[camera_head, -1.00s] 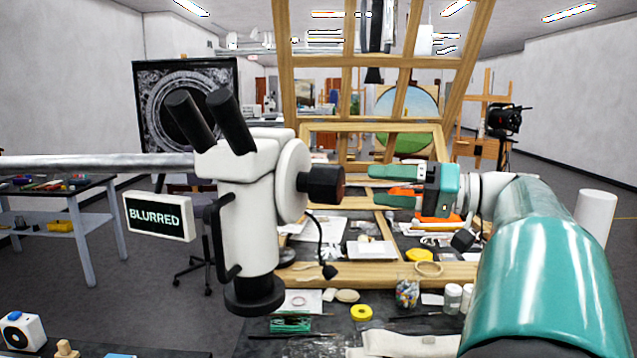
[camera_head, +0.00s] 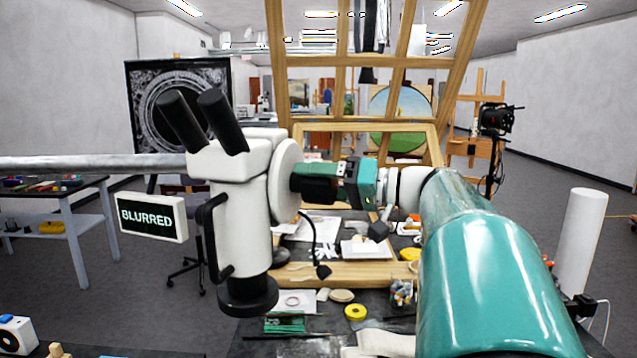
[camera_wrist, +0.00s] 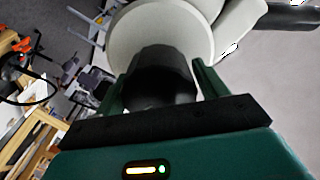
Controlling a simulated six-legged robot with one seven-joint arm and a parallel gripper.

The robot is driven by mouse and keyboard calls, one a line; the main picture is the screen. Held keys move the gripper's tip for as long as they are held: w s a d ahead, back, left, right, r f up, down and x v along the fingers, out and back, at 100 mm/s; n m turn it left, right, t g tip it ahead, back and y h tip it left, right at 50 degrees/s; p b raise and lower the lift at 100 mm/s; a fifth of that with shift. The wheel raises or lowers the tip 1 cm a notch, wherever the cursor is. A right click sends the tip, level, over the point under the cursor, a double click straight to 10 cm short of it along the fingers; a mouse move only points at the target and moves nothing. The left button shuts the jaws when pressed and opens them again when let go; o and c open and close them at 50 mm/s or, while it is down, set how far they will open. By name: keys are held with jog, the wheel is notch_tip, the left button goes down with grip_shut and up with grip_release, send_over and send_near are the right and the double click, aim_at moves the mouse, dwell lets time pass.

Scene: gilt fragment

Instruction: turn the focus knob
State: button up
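A white microscope (camera_head: 245,225) with two black eyepieces (camera_head: 198,120) stands left of centre in the head view, held on a grey horizontal bar. Its dark focus knob (camera_head: 317,190) sticks out to the right from a round white housing; it also fills the middle of the wrist view (camera_wrist: 160,75). My gripper (camera_head: 303,183) reaches in from the right, its green fingers on either side of the knob. In the wrist view the fingers (camera_wrist: 156,80) flank the knob with what looks like a narrow gap, so it seems open around it. A small sign (camera_head: 152,217) reads "BLURRED".
A dark worktable (camera_head: 290,345) below holds papers, a yellow tape roll (camera_head: 355,312) and a glass jar (camera_head: 402,292). A slanted wooden frame (camera_head: 350,60) stands behind my gripper. A side table (camera_head: 60,220) is at left.

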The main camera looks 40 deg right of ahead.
jog(key=c, duration=0.6)
jog(key=shift+c, duration=0.2)
jog(key=shift+m, duration=2.9)
jog(key=o, duration=1)
jog(key=shift+d, duration=0.1)
jog(key=v, duration=1.3)
jog(key=shift+s+d, duration=0.2)
jog(key=shift+s, duration=0.15)
